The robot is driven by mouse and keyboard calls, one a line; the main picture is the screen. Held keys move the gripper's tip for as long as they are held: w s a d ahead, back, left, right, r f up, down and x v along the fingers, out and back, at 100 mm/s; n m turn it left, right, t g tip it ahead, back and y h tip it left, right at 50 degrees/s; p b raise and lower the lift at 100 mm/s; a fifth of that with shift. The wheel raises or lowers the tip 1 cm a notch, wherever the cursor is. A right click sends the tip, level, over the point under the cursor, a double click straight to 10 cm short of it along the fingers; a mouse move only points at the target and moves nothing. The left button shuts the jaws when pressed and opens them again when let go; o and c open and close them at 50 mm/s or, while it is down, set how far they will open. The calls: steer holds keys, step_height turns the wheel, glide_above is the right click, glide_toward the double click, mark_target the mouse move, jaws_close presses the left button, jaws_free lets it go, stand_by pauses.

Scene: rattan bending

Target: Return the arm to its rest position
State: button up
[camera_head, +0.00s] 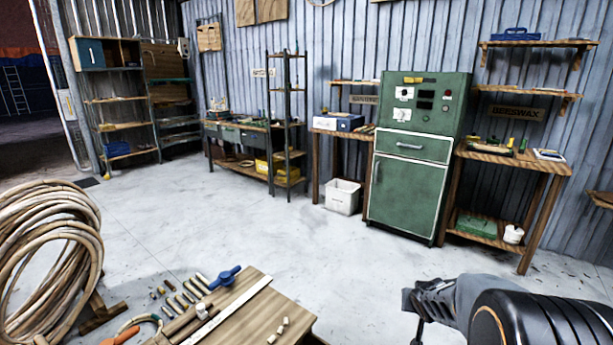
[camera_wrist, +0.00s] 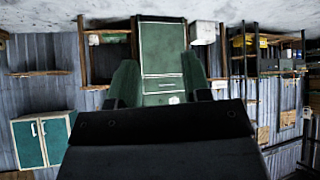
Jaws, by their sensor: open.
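My gripper (camera_head: 418,308) shows at the lower right of the head view, at the end of my dark grey arm. It is raised over the floor, in front of the green cabinet (camera_head: 409,190) and apart from it. In the wrist view the two fingers of my gripper (camera_wrist: 160,72) stand apart with nothing between them. That view is upside down, and the green cabinet (camera_wrist: 162,48) shows beyond the fingers. The black gripper body hides the lower middle of the wrist view.
A wooden worktable (camera_head: 255,312) with a blue-handled tool (camera_head: 224,278) and several small pieces is at the front. A large rattan coil (camera_head: 45,240) is at left. A wooden side table (camera_head: 515,165) stands right of the cabinet, a white bin (camera_head: 343,197) left of it. The middle floor is clear.

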steer(key=s+a+r+n+g+y+p, duration=0.1)
steer(key=s+a+r+p, duration=0.4)
steer(key=s+r, duration=0.5)
steer(key=s+a+r+n+g+y+p, duration=0.1)
steer(key=s+a+r+n+g+p, duration=0.1)
steer(key=s+a+r+p, duration=0.4)
steer(key=s+a+r+g, duration=0.1)
steer(key=s+a+r, duration=0.1)
steer(key=s+r, duration=0.2)
steer(key=shift+r+y, duration=0.4)
steer(key=shift+r, duration=0.4)
steer(key=shift+a, duration=0.1)
